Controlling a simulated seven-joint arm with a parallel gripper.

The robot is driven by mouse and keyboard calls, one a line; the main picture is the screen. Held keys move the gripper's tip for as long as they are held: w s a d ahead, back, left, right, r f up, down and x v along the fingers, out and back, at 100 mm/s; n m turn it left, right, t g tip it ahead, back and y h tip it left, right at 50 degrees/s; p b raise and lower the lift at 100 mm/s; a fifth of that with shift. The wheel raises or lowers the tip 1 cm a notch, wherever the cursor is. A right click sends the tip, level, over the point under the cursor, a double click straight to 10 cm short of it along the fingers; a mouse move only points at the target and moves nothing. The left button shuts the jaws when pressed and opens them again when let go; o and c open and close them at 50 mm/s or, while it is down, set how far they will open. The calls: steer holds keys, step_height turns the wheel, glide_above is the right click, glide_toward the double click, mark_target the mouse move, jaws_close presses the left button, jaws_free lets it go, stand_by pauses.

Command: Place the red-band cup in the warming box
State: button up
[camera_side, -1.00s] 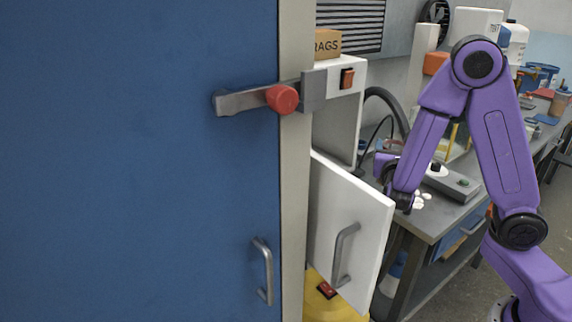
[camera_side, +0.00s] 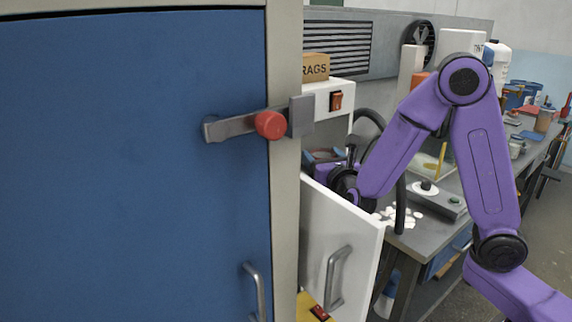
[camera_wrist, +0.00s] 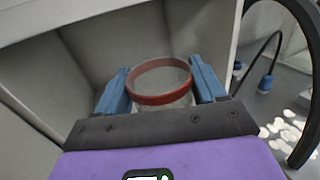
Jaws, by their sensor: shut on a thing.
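The red-band cup (camera_wrist: 162,99) shows in the wrist view as a pale cup with a red band at its rim. My gripper (camera_wrist: 159,74) is shut on it, one blue finger on each side. The cup looks roughly upright, and its lower part is hidden by my gripper. The white warming box (camera_wrist: 85,50) has its opening around and ahead of the fingers; I cannot tell how deep the cup is inside. In the side view the box (camera_side: 325,98) stands behind a post, its white door (camera_side: 345,240) swung open and hiding its lower part.
A blue cabinet door (camera_side: 130,170) and a beige post (camera_side: 286,200) fill the left of the side view, with a red-knobbed latch (camera_side: 270,125). A RAGS carton (camera_side: 316,68) sits on the box. A black hose (camera_wrist: 302,80) and white pieces (camera_wrist: 285,130) are at right.

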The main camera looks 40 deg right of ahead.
steer(key=w, duration=1.4)
step_height(320, 180, down, 7)
steer(key=shift+w, duration=0.15)
steer(key=shift+f, duration=0.15)
steer(key=o, duration=1.4)
